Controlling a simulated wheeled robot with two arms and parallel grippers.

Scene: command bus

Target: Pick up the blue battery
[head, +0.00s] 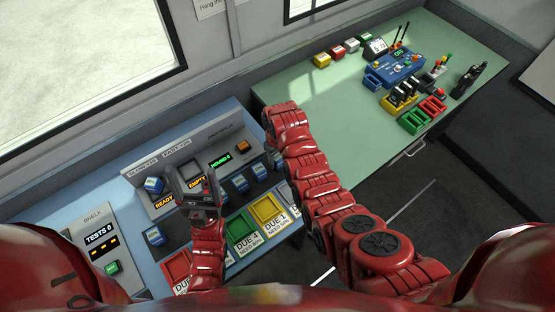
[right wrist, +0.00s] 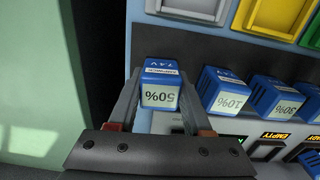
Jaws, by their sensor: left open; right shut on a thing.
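In the right wrist view a blue battery (right wrist: 160,88) with a white end marked 50% sits between the two fingers of my right gripper (right wrist: 159,96), which is shut on it. I cannot tell whether it is clear of its slot. Other blue batteries, marked 10% (right wrist: 227,91) and 30% (right wrist: 281,99), stand in a row to its right. In the head view, two of the row's batteries show (head: 239,184) (head: 259,171). My right gripper's fingers are mostly hidden by its red wrist there. My left gripper (head: 198,186) is open and empty over the charger panel.
More blue batteries stand at the left of the panel (head: 154,185) (head: 155,237). Yellow (head: 267,209), green (head: 240,228) and red (head: 178,266) bins line the front edge. A green table (head: 330,105) at right holds a blue device (head: 401,68) and small bins.

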